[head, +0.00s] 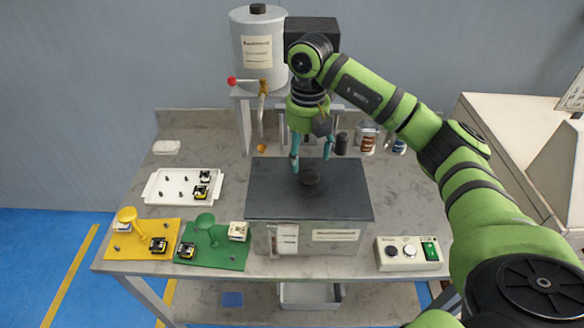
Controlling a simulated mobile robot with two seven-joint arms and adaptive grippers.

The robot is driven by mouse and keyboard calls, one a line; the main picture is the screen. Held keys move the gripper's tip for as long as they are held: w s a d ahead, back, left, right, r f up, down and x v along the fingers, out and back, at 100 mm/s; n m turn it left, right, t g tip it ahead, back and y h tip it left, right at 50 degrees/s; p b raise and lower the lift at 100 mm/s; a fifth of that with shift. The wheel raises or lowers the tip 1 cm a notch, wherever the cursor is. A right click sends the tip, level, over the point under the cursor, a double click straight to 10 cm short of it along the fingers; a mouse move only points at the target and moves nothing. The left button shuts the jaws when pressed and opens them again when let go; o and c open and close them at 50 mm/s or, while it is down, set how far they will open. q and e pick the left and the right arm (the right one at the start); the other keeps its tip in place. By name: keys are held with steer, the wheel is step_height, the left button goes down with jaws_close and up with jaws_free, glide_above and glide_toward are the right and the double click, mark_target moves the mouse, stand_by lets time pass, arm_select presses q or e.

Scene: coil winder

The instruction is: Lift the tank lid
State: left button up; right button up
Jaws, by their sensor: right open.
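A grey metal tank (263,238) with paper labels on its front stands on the bench. Its dark flat lid (275,203) lies on top and covers it. A round black knob (310,177) sits on the lid, a little behind its middle. My right gripper (312,168) points down over the back part of the lid, with its two teal fingers apart and nothing visible between them. The fingertips are close to the knob; I cannot tell if they touch it or the lid. My left gripper is not in view.
A grey cylinder vessel (258,50) with a red-handled tap stands behind. A white tray (160,197), a yellow mat (133,246) and a green mat (225,259) with small parts lie left. A control box (409,254) stands at right front. Small jars (368,138) stand behind.

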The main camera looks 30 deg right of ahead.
mark_target(309, 176)
steer(key=shift+s+d+f+p, duration=0.1)
steer(key=shift+s+f+p, duration=0.3)
steer(key=shift+s, duration=0.35)
steer(key=f+p, duration=0.1)
steer(key=s+f+p, duration=0.1)
steer(key=f, duration=0.1)
steer(key=shift+a, duration=0.2)
steer(key=shift+w+f, duration=0.2)
steer(key=shift+f, duration=1)
steer(key=shift+c, duration=0.4)
steer(key=c, duration=1.4)
jaws_close()
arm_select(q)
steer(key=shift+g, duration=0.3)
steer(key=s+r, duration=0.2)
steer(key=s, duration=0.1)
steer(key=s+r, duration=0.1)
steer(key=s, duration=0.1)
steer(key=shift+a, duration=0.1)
arm_select(e)
steer(key=shift+r, duration=0.2)
